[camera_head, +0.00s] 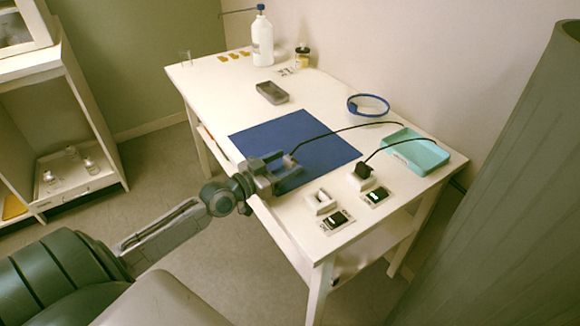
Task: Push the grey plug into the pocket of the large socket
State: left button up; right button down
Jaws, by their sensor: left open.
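My left gripper (275,170) reaches in over the near edge of the blue mat. Its jaws are open. A small grey plug (288,160) shows at the jaws with a black cable (335,132) running from it to the right. I cannot tell whether the fingers touch it. A white socket (320,203) stands at the table's front edge, right of the gripper, and looks empty. A second white socket (361,182) behind it holds a black plug (364,170) with its own cable. I cannot tell surely which socket is larger. My right gripper is not in view.
The blue mat (320,150) lies mid-table. Small display boxes (336,219) (376,195) sit before the sockets. A teal tray (425,155), blue coil (368,105), grey tray (272,92) and white bottle (262,42) stand farther back or right. The white table's (215,85) left part has free room.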

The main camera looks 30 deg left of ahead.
pick_arm(q)
jog(key=shift+x, duration=1.2)
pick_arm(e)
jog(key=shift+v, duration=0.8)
pick_arm(q)
jog(key=shift+c, duration=0.2)
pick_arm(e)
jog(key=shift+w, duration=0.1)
pick_arm(q)
jog(key=c, duration=1)
jog(key=shift+r, duration=0.2)
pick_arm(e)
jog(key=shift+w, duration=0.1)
